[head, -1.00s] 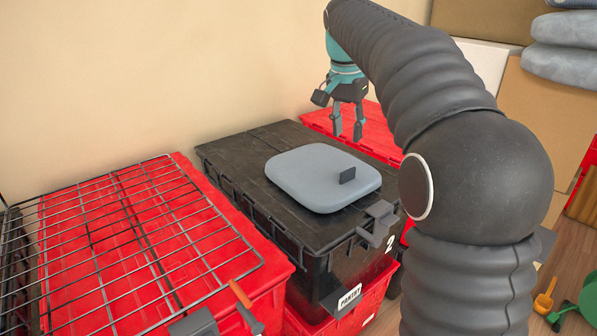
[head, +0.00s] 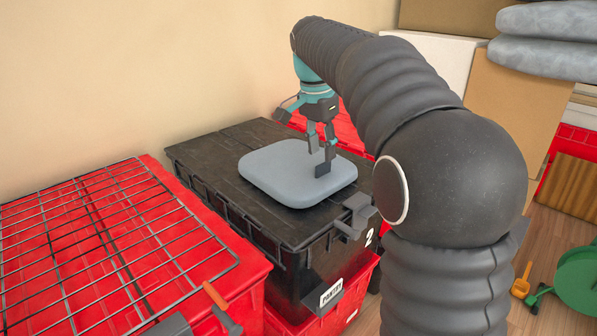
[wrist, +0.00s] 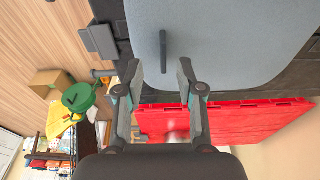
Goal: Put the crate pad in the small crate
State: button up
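The crate pad (head: 290,180) is a blue-grey rounded slab lying flat on the closed black tote (head: 222,160). In the wrist view the pad (wrist: 225,45) fills the top, with its thin dark upright tab (wrist: 163,50). My gripper (head: 321,150) is above the pad, close to the tab. In the wrist view my gripper (wrist: 160,75) is open and empty, its fingers apart on either side of the tab's line, with the tab lying just beyond the fingertips. I cannot pick out a small crate in either view.
A red tote (head: 110,262) with a wire rack (head: 85,225) on top stands at left. The black tote carries a "PANTRY" label and a grey latch (head: 357,212). Another red lid lies behind it. A green toy (head: 578,280) and orange scoop (head: 522,280) are on the floor.

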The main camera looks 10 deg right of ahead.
aim_at(323, 163)
jog(key=shift+w+d+f+b, duration=0.15)
jog(key=shift+w+f+b, duration=0.1)
jog(key=shift+f, duration=0.65)
jog(key=shift+w+d+f+b, duration=0.15)
jog(key=shift+f+b, duration=0.15)
jog(key=shift+f, duration=0.55)
jog(key=shift+w+d+f+b, duration=0.15)
jog(key=shift+f+b, duration=0.1)
jog(key=shift+f, duration=0.65)
jog(key=shift+r, duration=0.1)
grip_shut()
